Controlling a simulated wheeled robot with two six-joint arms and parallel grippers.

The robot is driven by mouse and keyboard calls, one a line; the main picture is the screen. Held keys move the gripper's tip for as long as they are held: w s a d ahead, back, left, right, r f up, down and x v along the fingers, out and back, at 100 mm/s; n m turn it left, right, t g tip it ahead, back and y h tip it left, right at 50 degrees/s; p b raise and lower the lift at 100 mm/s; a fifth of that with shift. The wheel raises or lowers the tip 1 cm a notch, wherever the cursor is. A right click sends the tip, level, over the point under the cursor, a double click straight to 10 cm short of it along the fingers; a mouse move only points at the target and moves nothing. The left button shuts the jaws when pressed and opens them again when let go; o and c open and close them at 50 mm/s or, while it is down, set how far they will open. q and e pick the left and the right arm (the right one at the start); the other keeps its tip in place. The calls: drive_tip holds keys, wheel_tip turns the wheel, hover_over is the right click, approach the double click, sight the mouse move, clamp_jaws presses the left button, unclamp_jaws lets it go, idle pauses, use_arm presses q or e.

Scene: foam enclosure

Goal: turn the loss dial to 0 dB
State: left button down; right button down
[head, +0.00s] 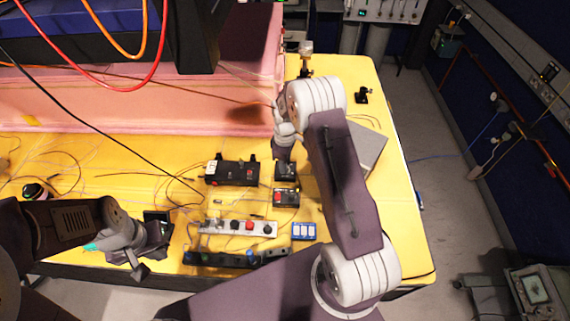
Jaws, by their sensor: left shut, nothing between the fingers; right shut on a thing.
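My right gripper (284,153) points down onto a small black box (286,174) on the yellow bench. It is shut on what appears to be the loss dial on top of that box. The fingers hide the dial, so its marks and setting cannot be read. My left gripper (142,264) is shut and empty at the front left edge of the bench, well away from the box.
A second black box with a red knob (286,197) stands just in front. A larger black unit (232,172) is to the left. A silver strip of knobs (237,227), a dark strip (230,259) and a blue-and-white block (304,231) lie nearer. Loose wires cross the yellow bench (120,160).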

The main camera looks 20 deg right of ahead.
drive_tip(key=n, duration=1.1)
drive_tip(key=shift+n, duration=0.3)
idle(0.3)
drive_tip(key=c, duration=1.2)
unclamp_jaws()
drive_tip(key=shift+o, duration=0.2)
drive_tip(key=shift+r+b, duration=0.15)
drive_tip(key=shift+b, duration=0.2)
